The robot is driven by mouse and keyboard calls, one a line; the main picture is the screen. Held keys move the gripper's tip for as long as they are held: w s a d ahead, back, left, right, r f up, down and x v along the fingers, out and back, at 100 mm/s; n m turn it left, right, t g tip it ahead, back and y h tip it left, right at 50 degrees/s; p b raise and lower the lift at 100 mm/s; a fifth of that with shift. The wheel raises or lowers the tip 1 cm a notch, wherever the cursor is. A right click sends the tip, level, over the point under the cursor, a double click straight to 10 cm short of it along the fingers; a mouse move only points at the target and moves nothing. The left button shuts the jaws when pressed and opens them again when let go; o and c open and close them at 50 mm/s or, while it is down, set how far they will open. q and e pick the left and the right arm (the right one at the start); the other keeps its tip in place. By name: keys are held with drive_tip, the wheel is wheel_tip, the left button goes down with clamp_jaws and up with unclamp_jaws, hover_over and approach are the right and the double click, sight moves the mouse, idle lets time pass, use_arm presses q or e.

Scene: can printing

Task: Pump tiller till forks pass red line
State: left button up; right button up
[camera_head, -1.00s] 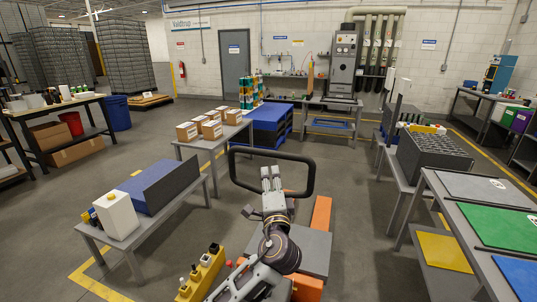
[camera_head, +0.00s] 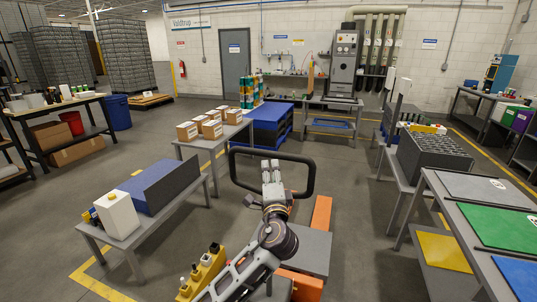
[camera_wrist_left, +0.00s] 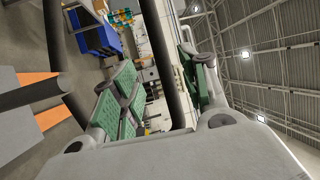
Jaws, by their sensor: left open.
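The tiller's black loop handle (camera_head: 312,176) stands upright near the middle of the head view. My left gripper (camera_head: 270,164) is inside the loop's outline, with its tips just under the top bar. In the left wrist view, the gripper's green-padded fingers (camera_wrist_left: 160,92) are apart, and a black handle bar (camera_wrist_left: 158,40) shows between them. I cannot tell if it touches them. Orange parts (camera_head: 321,213), possibly the forks, show below the handle and in the left wrist view (camera_wrist_left: 36,78). I cannot make out a red line. My right gripper is out of view.
A grey table with a blue-topped block (camera_head: 160,185) and white canister (camera_head: 117,214) stands left. A table with coloured mats (camera_head: 500,228) is at right.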

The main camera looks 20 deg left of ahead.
sight(269, 156)
use_arm(q)
drive_tip(key=p+x, duration=0.1)
drive_tip(key=x, duration=0.8)
drive_tip(key=shift+w+r, duration=0.15)
drive_tip(key=shift+w, duration=0.1)
drive_tip(key=shift+w+a, duration=0.2)
drive_tip(key=shift+w, duration=0.15)
drive_tip(key=c, duration=0.7)
clamp_jaws()
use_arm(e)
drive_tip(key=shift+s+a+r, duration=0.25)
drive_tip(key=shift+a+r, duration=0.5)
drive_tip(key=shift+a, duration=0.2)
